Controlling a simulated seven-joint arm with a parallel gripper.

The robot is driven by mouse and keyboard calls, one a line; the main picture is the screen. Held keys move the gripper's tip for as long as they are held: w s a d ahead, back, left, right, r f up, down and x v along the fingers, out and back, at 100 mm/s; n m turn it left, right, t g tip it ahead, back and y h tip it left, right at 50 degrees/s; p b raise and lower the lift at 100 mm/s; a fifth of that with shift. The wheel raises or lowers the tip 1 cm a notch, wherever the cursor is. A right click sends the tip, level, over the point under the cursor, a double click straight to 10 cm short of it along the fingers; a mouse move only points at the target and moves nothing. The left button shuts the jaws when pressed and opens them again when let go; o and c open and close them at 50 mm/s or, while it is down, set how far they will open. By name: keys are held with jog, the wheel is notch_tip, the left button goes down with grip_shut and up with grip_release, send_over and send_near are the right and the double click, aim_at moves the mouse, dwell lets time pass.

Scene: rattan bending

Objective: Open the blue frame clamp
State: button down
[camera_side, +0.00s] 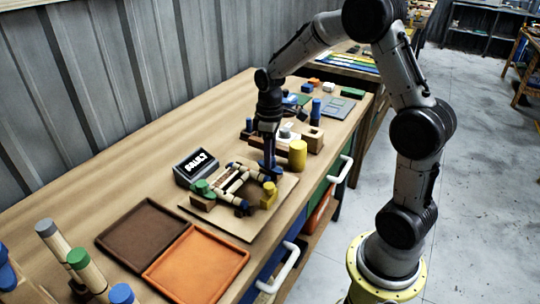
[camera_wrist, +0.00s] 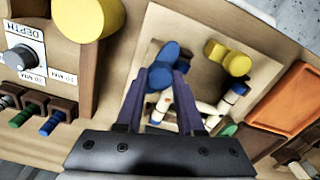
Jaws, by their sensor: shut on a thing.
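The blue frame clamp (camera_wrist: 167,53) shows its rounded blue knob at my fingertips in the wrist view. My gripper (camera_wrist: 162,82) is shut on it, one dark finger on each side. In the side view my gripper (camera_side: 269,166) points down at the back right part of the wooden frame (camera_side: 232,181) and hides most of the clamp. The frame lies on a light board (camera_side: 243,230). A yellow clamp (camera_side: 269,194) sits at its right corner and also shows in the wrist view (camera_wrist: 228,58). A green clamp (camera_side: 202,188) is at its left.
A brown tray (camera_side: 109,236) and an orange tray (camera_side: 160,278) lie in front of the board. A small black sign (camera_side: 180,181) stands at its left. A yellow cylinder (camera_side: 297,154) and a wooden block (camera_side: 313,140) stand close behind my gripper. Capped rods (camera_side: 82,262) stand at front left.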

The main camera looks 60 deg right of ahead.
jog(key=shift+w+r+n, duration=0.1)
jog(key=shift+n, duration=0.8)
jog(key=c, duration=0.5)
grip_release()
notch_tip(320, 180, up, 14)
jog(key=shift+f, duration=0.1)
